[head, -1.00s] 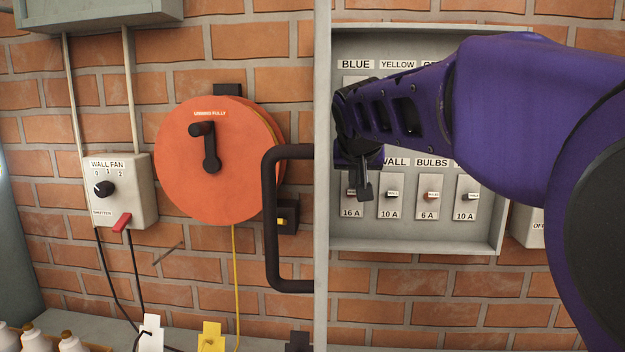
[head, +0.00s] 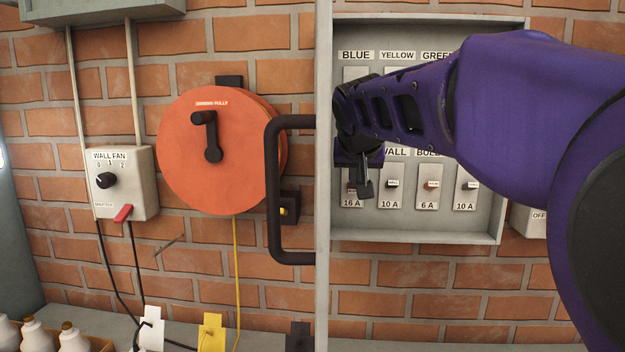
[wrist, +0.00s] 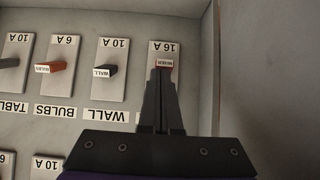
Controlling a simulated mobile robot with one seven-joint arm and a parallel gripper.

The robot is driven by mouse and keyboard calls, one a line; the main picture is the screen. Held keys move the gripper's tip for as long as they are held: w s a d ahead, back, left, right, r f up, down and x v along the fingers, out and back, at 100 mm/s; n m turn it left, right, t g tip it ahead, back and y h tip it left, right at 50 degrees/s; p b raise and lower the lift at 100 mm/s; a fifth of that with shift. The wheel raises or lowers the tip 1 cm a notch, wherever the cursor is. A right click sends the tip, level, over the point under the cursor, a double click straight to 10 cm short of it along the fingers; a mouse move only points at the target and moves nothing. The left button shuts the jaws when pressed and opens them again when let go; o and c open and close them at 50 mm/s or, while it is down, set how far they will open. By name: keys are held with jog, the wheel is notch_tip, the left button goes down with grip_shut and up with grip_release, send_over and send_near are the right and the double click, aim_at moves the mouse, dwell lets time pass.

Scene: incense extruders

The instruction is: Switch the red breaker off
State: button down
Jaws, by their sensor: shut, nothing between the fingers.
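The breaker panel (head: 415,232) is a grey box on the brick wall. My gripper (head: 365,192) is shut and empty, with its fingertips at the lower-left 16 A breaker. In the wrist view, which is upside down, my gripper (wrist: 163,76) points at that breaker's reddish toggle (wrist: 164,63), tagged MIXER. The fingers partly cover it, and I cannot tell whether they touch. The 6 A bulbs breaker (head: 430,185) has an orange-red toggle, also in the wrist view (wrist: 56,68). My arm hides much of the upper row, labelled BLUE, YELLOW and GREEN; no RED label shows.
The wall breaker (head: 392,185) and another 10 A breaker (head: 466,186) have dark toggles. A dark handle (head: 274,190) stands left of the panel.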

jog(key=shift+s+f, duration=0.1)
jog(key=shift+r+p, duration=0.65)
jog(key=shift+r, duration=0.15)
